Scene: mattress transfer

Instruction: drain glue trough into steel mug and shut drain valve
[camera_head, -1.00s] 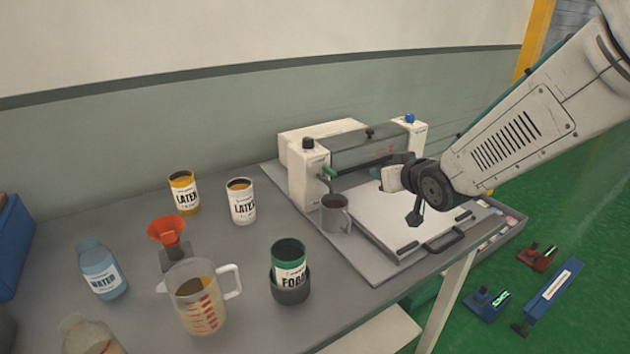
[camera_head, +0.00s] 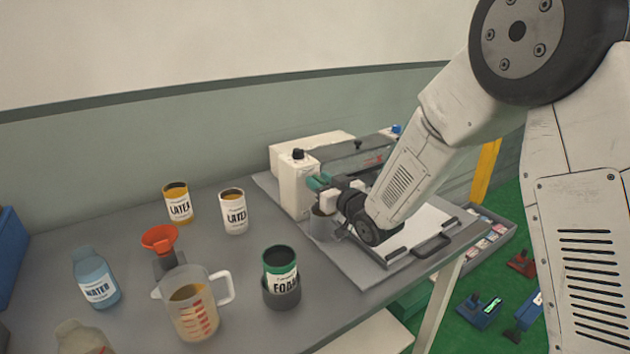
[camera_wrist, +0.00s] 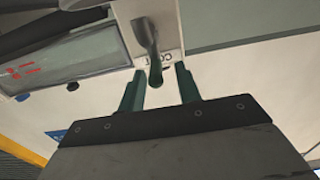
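The white glue machine (camera_head: 295,188) stands at the back right of the bench, with a dark grey upper section (camera_head: 350,160). The glue inside its trough is not visible. The steel mug (camera_head: 321,226) stands below the machine's left post, partly hidden by my arm. My gripper (camera_head: 319,182) is at that post, above the mug. In the wrist view, the drain valve lever (camera_wrist: 154,62) hangs from the machine's face. The teal fingers of my gripper (camera_wrist: 159,84) are apart, one on each side of the lever's lower end, with visible gaps.
A measuring jug (camera_head: 190,305), a green foam can (camera_head: 281,268), two latex cans (camera_head: 179,203) (camera_head: 233,212), a red funnel (camera_head: 160,238) and a water bottle (camera_head: 97,280) stand left. Bench between cans and machine is clear.

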